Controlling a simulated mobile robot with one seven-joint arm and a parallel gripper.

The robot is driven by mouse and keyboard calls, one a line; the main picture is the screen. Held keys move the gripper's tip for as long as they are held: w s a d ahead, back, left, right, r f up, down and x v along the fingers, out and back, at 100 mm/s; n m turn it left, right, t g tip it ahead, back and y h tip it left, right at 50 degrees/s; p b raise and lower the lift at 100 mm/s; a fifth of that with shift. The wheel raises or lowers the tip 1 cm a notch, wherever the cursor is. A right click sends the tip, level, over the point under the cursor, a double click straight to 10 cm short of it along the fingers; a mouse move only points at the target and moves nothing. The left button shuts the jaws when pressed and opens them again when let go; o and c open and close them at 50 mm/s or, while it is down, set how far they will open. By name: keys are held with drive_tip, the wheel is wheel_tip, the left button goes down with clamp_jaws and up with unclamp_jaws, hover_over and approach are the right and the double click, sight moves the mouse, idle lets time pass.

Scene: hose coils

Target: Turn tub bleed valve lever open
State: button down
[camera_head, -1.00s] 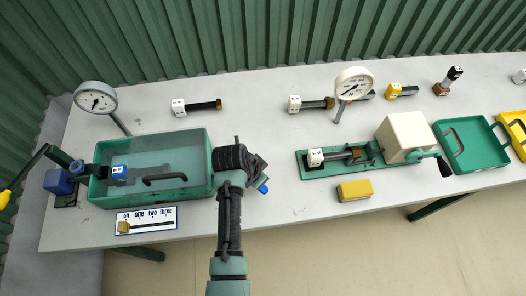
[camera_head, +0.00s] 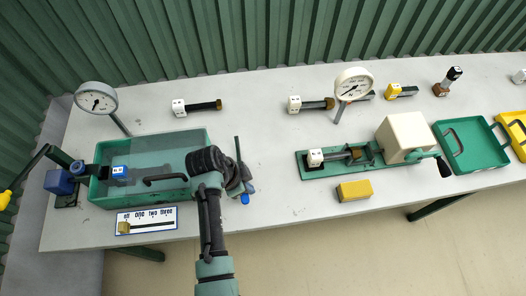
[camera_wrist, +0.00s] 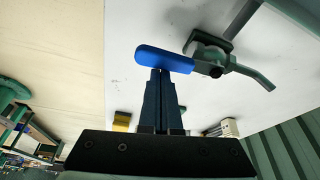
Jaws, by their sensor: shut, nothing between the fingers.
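The tub (camera_head: 100,193) is a green open-topped box with clear water at the left of the table. The blue bleed valve lever (camera_wrist: 163,59) sticks out from a dark green valve body (camera_wrist: 207,46) in the wrist view. Its blue end (camera_head: 245,199) shows at the tub's right side in the head view. My gripper (camera_wrist: 161,74) is shut and empty. Its fingertips are right at the lever's side, seemingly touching it; a small gap cannot be ruled out. In the head view my wrist hides the valve body and fingertips.
A dial gauge (camera_head: 96,98) stands behind the tub, and a labelled slider plate (camera_head: 165,213) lies in front. A yellow block (camera_head: 354,191) and a green crank fixture (camera_head: 304,167) are to the right. Bare table lies between.

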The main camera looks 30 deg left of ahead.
idle(0.6)
drive_tip(key=w+d, duration=0.2)
drive_tip(key=d, duration=0.1)
drive_tip(key=shift+w+d, duration=0.15)
drive_tip(key=shift+d, duration=0.05)
drive_tip(key=b+v, duration=0.1)
drive_tip(key=v, duration=0.9)
drive_tip(key=shift+a+b, duration=0.35)
drive_tip(key=shift+a, duration=0.05)
drive_tip(key=shift+w, duration=0.15)
